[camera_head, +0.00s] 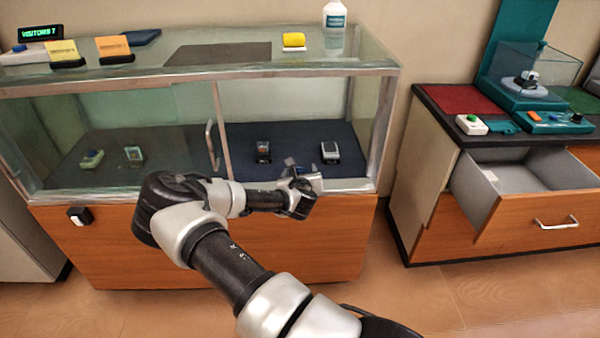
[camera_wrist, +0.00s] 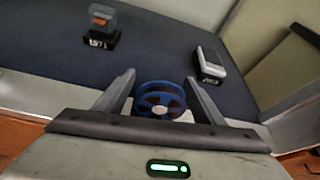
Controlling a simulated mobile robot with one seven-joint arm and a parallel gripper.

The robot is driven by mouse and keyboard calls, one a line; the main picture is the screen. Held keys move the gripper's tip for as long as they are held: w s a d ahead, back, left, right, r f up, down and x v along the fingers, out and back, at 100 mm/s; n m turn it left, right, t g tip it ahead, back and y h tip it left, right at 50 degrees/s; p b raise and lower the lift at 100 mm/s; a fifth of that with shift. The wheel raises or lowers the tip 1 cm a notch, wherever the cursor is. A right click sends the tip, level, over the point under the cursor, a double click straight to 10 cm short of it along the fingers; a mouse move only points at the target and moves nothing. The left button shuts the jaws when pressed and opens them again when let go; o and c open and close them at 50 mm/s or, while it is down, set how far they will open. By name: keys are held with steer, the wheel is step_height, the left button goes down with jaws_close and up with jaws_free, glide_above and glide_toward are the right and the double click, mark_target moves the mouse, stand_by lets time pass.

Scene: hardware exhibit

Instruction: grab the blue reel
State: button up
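The blue reel (camera_wrist: 161,99) is a spoked disc with a dark, reddish middle. In the wrist view it stands between the two fingers of my gripper (camera_wrist: 161,82), which are spread wide with a narrow gap at each side of it. Its lower part is hidden behind the gripper body. In the head view, a small bit of blue (camera_head: 291,162) shows beside my gripper (camera_head: 298,172) at the front right of the glass case; my gripper covers much of it.
The case's dark floor (camera_head: 290,136) also holds a small orange-topped exhibit (camera_head: 263,150) and a white-and-grey one (camera_head: 330,152) behind my gripper. The case's door handle (camera_head: 212,145) is left of my gripper. An open drawer (camera_head: 520,172) juts out of the right cabinet.

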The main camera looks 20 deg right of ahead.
steer(key=p+v, duration=0.4)
steer(key=v, duration=1.3)
steer(key=shift+r, duration=0.2)
steer(key=shift+o, duration=0.3)
steer(key=shift+s+a, duration=0.1)
steer(key=shift+s, duration=0.05)
